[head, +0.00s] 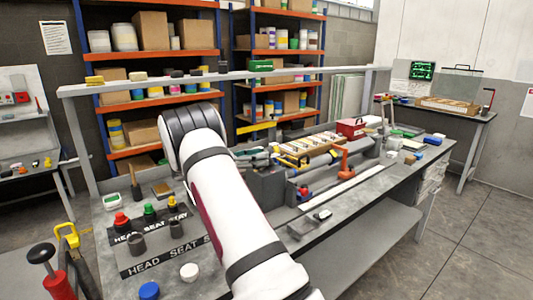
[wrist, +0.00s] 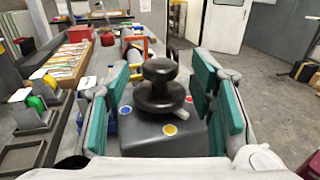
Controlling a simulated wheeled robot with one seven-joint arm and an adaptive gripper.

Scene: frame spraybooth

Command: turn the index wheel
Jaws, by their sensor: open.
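The index wheel (wrist: 160,88) is a black round knob with a wider disc under it and a small grey pointer at its right. It stands upright on a dark grey block (wrist: 150,139) marked with coloured dots: blue at left, yellow in front and red at right. My gripper (wrist: 162,92) is open, with one teal-padded finger on each side of the wheel. Gaps show between both pads and the knob, and nothing is held. In the head view my own arm covers much of the area near the wheel, and I cannot make the wheel out clearly there.
In the wrist view, green and yellow rolls on dark stands and a wooden tray of parts (wrist: 70,62) are at left. An orange clamp stands beyond the wheel; it also shows in the head view (head: 345,160). A red box (head: 350,128) sits farther back on the bench.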

